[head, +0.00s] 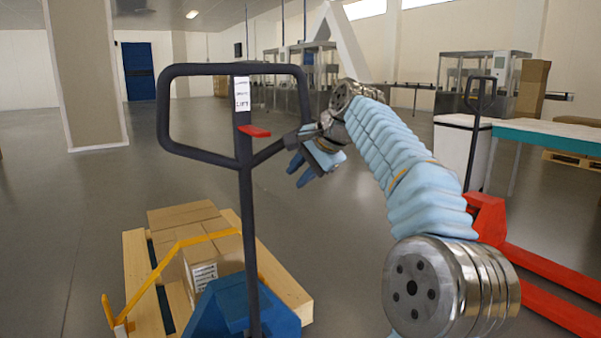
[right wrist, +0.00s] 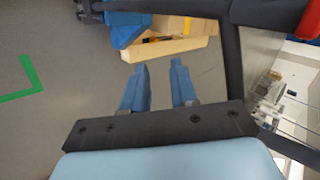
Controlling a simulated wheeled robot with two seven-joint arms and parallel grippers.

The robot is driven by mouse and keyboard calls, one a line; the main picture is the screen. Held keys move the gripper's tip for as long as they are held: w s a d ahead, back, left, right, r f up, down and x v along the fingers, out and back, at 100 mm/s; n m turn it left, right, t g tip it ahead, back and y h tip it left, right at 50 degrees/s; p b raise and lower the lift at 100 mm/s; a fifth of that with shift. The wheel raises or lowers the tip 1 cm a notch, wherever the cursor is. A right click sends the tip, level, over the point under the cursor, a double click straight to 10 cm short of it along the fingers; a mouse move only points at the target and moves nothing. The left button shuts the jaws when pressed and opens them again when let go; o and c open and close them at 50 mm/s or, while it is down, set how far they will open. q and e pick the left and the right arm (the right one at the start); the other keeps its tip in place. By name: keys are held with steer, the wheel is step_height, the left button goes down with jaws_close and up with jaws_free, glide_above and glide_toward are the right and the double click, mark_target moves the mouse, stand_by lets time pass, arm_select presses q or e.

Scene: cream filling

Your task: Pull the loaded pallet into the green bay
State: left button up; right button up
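A wooden pallet (head: 136,270) loaded with cardboard boxes (head: 188,217) stands at the lower left of the head view. A blue pallet jack (head: 225,307) stands at its near end, with a dark upright loop handle (head: 163,115) carrying a LIFT label and a red lever (head: 254,131). My right gripper (head: 296,175) is beside the handle's right side, its blue fingers apart and empty. In the right wrist view the open fingers (right wrist: 158,66) point toward the pallet (right wrist: 170,46), with the handle (right wrist: 231,70) to their right. A green floor corner mark (right wrist: 24,80) shows at left. My left gripper is out of view.
A red pallet jack (head: 550,305) stands at right, partly behind my right arm. A table with a teal edge (head: 560,134) and a white cabinet (head: 455,150) are behind it. A pillar (head: 90,75) stands at left. The floor at left is clear.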

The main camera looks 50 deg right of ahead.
steer(key=v, duration=1.3)
steer(key=shift+s+r, duration=0.25)
steer(key=shift+r, duration=0.05)
steer(key=shift+a, duration=0.1)
